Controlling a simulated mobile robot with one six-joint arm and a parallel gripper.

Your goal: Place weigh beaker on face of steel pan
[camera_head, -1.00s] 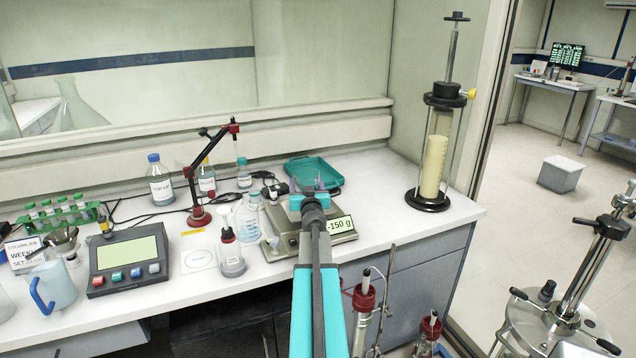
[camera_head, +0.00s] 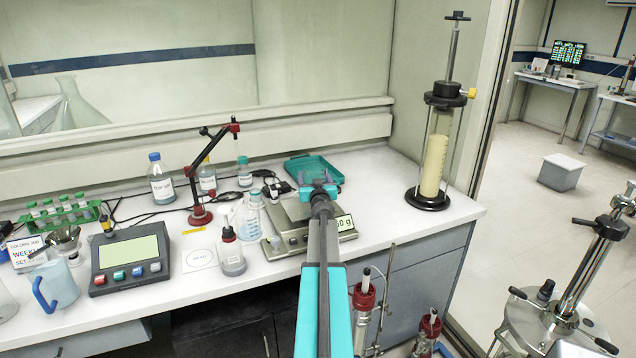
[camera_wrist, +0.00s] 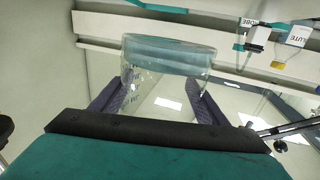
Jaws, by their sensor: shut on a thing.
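The weigh beaker (camera_wrist: 168,57) is a clear glass with a bluish rim band and faint markings. In the wrist view it sits between the two purple fingers of my gripper (camera_wrist: 152,95), which is shut on it. In the head view my gripper (camera_head: 320,190) is over the right part of the balance and hides the beaker. The steel pan (camera_head: 290,214) shows in part, left of my gripper, on top of the balance (camera_head: 299,241). Whether the beaker touches the pan cannot be seen.
A red-jointed stand (camera_head: 200,216) is further left. The bench is clear between the balance and the glass column (camera_head: 434,165).

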